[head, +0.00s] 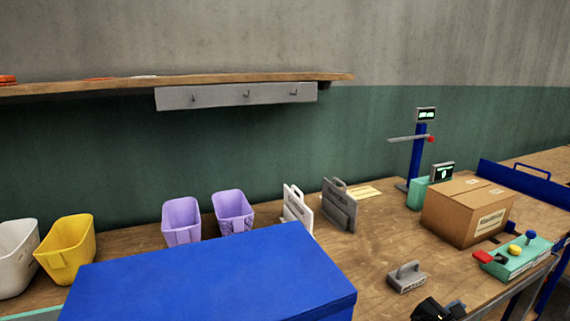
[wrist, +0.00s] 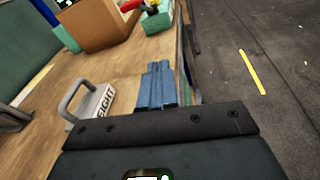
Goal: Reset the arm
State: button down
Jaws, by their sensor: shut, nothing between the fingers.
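My gripper (wrist: 158,72) shows in the wrist view with its two blue-grey fingers together, shut and empty. It is above the front edge of the wooden workbench (wrist: 75,138). In the head view my gripper (head: 456,306) is only partly visible at the bottom edge, right of centre. A grey weight with a handle (head: 406,277) stands on the bench beside the gripper, apart from it. The weight (wrist: 92,103) is left of the fingers in the wrist view. The rest of my arm is mostly out of the picture.
A cardboard box (head: 466,211) and a teal control box (head: 516,258) with a red, a yellow and a blue control stand at the right. A blue box (head: 210,275) fills the front left. Purple bins (head: 182,221), a yellow bin (head: 66,250) and upright plates (head: 340,205) stand behind.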

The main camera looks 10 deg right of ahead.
jog(key=s+a+f+m+t+y, duration=0.4)
jog(key=s+a+f+y, duration=0.4)
jog(key=s+a+f, duration=0.55)
jog(key=s+a+r+m+t+y, duration=0.1)
jog(key=s+a+r+m+y, duration=0.1)
jog(key=s+a, duration=0.35)
jog(key=s+a+r+m+t+y, duration=0.1)
jog(key=s+a+r+m+y, duration=0.15)
jog(key=s, duration=0.55)
jog(key=s+a+r+m+t+y, duration=0.1)
jog(key=s+r+m, duration=0.4)
jog(key=r, duration=0.5)
jog(key=s+a+r+m+t+y, duration=0.2)
jog(key=s+a+r+m, duration=0.2)
jog(key=r, duration=0.7)
jog(key=s+m, duration=0.2)
jog(key=s, duration=0.2)
jog(key=shift+s+a+r, duration=0.15)
jog(key=shift+r, duration=0.1)
